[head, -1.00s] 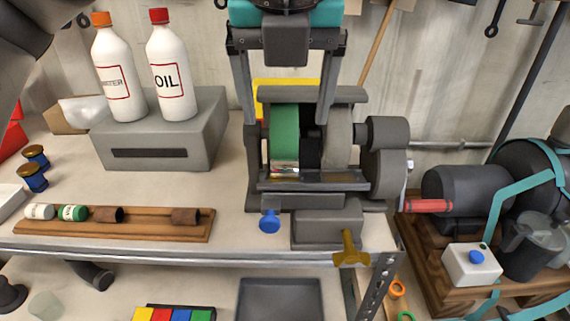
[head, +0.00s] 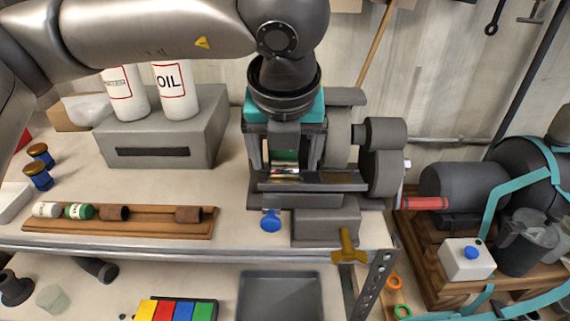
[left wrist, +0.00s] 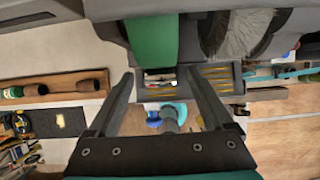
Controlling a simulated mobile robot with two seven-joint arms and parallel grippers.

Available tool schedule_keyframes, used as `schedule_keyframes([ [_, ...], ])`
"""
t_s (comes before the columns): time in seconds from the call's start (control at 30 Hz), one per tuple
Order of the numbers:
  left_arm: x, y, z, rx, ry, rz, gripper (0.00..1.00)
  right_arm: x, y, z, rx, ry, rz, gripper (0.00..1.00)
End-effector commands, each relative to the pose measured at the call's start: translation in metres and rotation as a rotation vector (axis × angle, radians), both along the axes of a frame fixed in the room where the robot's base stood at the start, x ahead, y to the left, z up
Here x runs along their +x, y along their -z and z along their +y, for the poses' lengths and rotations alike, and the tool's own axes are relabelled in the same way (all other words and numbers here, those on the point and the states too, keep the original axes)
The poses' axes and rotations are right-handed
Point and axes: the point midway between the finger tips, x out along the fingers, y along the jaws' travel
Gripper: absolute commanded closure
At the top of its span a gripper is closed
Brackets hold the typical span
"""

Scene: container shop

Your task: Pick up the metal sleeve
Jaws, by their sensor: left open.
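The metal sleeve appears as a small shiny cylinder (head: 285,172) on the rest of the bench grinder (head: 385,165), just below the green belt. It also shows in the left wrist view (left wrist: 160,76), partly hidden by the grinder's edge. My left gripper (head: 287,165) is open above the rest, its two fingers spread to either side of the sleeve. In the left wrist view the open fingers (left wrist: 158,82) frame the sleeve with nothing between them. Whether the fingers touch the grinder, I cannot tell. My right gripper is not in view.
A wooden rack (head: 150,222) with small cylinders lies on the bench at left. Two white bottles (head: 177,92) stand on a grey box (head: 165,145). A blue knob (head: 270,222) and a brass-coloured handle (head: 347,245) stick out at the grinder's front.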

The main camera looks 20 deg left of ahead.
Motion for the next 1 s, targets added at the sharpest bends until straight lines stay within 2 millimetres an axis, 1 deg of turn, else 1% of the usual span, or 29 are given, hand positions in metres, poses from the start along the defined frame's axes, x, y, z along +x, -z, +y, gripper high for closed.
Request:
schedule_keyframes([
  [0.03, 0.0000, -0.0001, 0.0000, 0.000, 0.000, 0.000, 0.15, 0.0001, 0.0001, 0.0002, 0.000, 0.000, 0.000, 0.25],
  [0.07, -0.0001, -0.0002, 0.0000, 0.000, 0.000, 0.000, 0.18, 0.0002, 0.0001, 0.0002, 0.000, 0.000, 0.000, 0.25],
  [0.7, -0.0001, -0.0008, -0.0002, 0.000, 0.000, -0.001, 0.90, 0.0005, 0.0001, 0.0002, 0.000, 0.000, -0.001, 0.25],
  [0.8, -0.0001, -0.0008, -0.0002, 0.000, 0.000, -0.001, 1.00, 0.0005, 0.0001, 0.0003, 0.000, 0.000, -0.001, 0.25],
  [1.0, 0.0001, -0.0012, -0.0003, 0.000, 0.000, -0.002, 1.00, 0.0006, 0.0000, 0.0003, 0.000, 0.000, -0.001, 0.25],
])
